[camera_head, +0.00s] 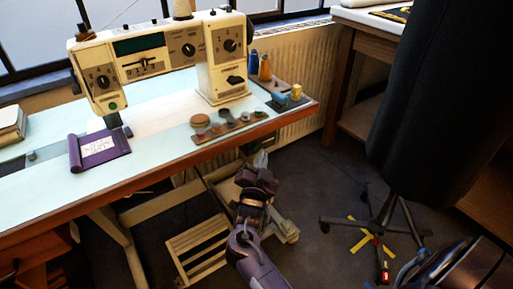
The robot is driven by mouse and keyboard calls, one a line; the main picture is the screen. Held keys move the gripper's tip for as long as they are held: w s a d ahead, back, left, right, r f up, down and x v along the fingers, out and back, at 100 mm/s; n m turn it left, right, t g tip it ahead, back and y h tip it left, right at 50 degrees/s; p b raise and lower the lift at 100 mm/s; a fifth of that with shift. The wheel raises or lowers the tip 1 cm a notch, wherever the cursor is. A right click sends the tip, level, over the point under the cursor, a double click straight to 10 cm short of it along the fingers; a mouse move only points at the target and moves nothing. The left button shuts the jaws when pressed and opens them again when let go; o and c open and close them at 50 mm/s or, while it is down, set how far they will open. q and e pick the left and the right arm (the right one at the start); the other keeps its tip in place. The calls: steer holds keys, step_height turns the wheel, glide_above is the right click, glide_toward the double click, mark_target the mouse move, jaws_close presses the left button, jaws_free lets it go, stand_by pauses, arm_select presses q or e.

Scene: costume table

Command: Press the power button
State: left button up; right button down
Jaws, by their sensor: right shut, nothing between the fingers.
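A cream sewing machine (160,55) stands on the pale blue table (60,195). A small green round button (112,106) is low on its left head, below a dial. A black switch (236,79) is low on its right column, below another dial. I cannot tell which of these is the power button. My right gripper (260,160) is shut and empty, beyond the table's front edge and apart from the machine, to the right of and below both controls. My left gripper is not in view.
A strip of small round items (228,124) lies near the table's front edge, with spools (264,68) behind. A dark dress form (425,90) on a wheeled stand is at right.

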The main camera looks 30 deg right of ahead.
steer(key=shift+w, duration=0.2)
steer(key=shift+w, duration=0.25)
steer(key=shift+w+b, duration=0.35)
steer(key=shift+w, duration=0.1)
stand_by(0.8)
steer(key=shift+s+p, duration=0.6)
steer(key=shift+s, duration=0.35)
